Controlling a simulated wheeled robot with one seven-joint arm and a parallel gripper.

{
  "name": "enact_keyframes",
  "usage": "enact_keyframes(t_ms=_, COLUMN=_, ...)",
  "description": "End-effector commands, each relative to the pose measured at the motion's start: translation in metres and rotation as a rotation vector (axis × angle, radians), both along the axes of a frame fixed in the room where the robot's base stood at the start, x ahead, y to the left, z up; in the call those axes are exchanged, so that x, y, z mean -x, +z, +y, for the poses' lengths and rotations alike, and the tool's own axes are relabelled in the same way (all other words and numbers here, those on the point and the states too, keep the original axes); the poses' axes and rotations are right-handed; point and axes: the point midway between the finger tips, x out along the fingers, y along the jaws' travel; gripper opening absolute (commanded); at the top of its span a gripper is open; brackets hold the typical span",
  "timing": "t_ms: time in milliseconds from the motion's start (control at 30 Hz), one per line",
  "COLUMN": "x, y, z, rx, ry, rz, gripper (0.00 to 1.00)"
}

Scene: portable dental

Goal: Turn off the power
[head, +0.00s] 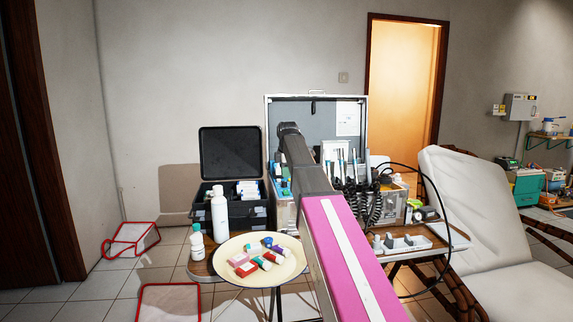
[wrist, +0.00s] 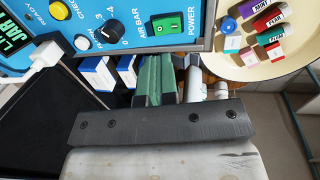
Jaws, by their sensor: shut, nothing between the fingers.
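The green power rocker switch (wrist: 167,24) sits on the blue control panel (wrist: 112,35) at the top of the wrist view, beside the word POWER. A dark air bar knob (wrist: 112,28) is left of it. My gripper (wrist: 157,62) is shut and empty. Its greenish fingers lie together just below the panel's lower edge in the picture, below the switch; I cannot tell whether they touch the panel. In the head view the open silver case (head: 274,98) stands on the table, partly hidden by my arm; the switch cannot be made out there.
A cream plate (head: 228,268) with small labelled items is at the front left. White bottles (head: 219,215) stand by an open black box (head: 230,160). Black coiled cords (head: 368,200) hang at the case's right. A white reclining chair (head: 470,200) is further right.

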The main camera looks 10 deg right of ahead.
Motion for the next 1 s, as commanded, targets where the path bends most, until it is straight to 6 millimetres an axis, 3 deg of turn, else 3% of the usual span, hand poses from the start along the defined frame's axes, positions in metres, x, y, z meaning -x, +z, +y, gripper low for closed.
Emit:
enact_keyframes(t_ms=200, x=-0.006, y=-0.038, z=0.000, rx=0.000, ry=0.000, rz=0.000, gripper=0.00)
enact_keyframes(t_ms=400, x=-0.010, y=-0.058, z=0.000, rx=0.000, ry=0.000, rz=-0.001, gripper=0.00)
enact_keyframes(t_ms=1000, x=-0.014, y=-0.070, z=0.000, rx=0.000, ry=0.000, rz=0.000, gripper=0.00)
